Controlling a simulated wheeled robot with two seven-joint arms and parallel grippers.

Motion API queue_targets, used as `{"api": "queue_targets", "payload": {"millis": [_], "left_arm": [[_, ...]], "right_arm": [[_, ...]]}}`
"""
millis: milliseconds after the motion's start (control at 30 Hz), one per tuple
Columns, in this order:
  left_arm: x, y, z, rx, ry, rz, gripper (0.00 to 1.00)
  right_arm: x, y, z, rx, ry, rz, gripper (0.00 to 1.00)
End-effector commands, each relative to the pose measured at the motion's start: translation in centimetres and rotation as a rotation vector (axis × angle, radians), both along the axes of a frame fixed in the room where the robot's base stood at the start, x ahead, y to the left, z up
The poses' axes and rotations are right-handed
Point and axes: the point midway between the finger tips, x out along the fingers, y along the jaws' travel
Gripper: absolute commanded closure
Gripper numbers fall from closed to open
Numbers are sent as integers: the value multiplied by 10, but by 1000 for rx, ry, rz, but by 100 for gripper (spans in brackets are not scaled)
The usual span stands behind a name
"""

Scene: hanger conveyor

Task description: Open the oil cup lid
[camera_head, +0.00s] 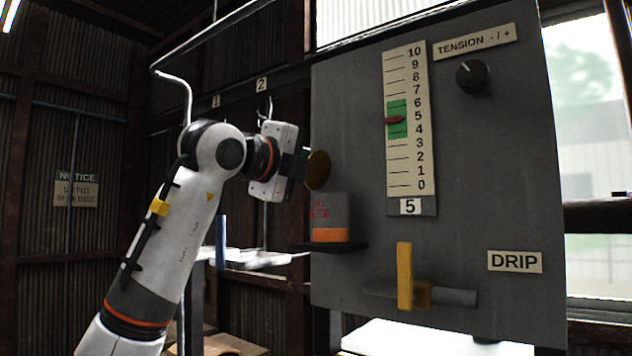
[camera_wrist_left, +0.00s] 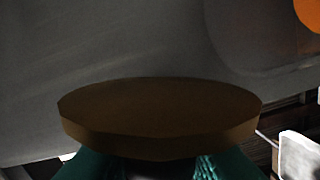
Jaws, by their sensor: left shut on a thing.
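The oil cup (camera_head: 330,218), grey with red lettering and an orange band at its base, stands on a small dark shelf on the left side of the grey panel. A round brown lid (camera_head: 318,170) is above the cup, apart from it, with its face turned nearly upright. My left gripper (camera_head: 303,168) is shut on the lid's edge. In the left wrist view the lid (camera_wrist_left: 160,110) fills the middle, with green fingertips below it partly hidden. The inside of the cup cannot be seen. My right gripper is not in view.
The panel (camera_head: 480,200) carries a tension scale (camera_head: 408,130) with its red pointer near 5, a black knob (camera_head: 472,76) and a yellow drip lever (camera_head: 405,275) standing upright. A rail with wire hangers (camera_head: 265,108) runs behind my left arm.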

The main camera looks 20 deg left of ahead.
Motion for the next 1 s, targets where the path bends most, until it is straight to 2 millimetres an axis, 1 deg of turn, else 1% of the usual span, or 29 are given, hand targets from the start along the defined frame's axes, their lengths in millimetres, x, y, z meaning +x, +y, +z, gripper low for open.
{"api": "queue_targets", "payload": {"millis": [33,100,300,500,733,1000], "left_arm": [[0,2,-3,-43,13,1,98],[1,5,-4,-101,34,1,98],[3,10,-7,-245,87,2,98],[4,14,-9,-347,125,2,98],[6,16,-10,-410,148,2,98],[6,16,-10,-426,155,2,98]], "right_arm": [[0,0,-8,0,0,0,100],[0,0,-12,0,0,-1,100],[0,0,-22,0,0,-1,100],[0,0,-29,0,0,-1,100],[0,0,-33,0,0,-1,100],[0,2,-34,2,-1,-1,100]]}}
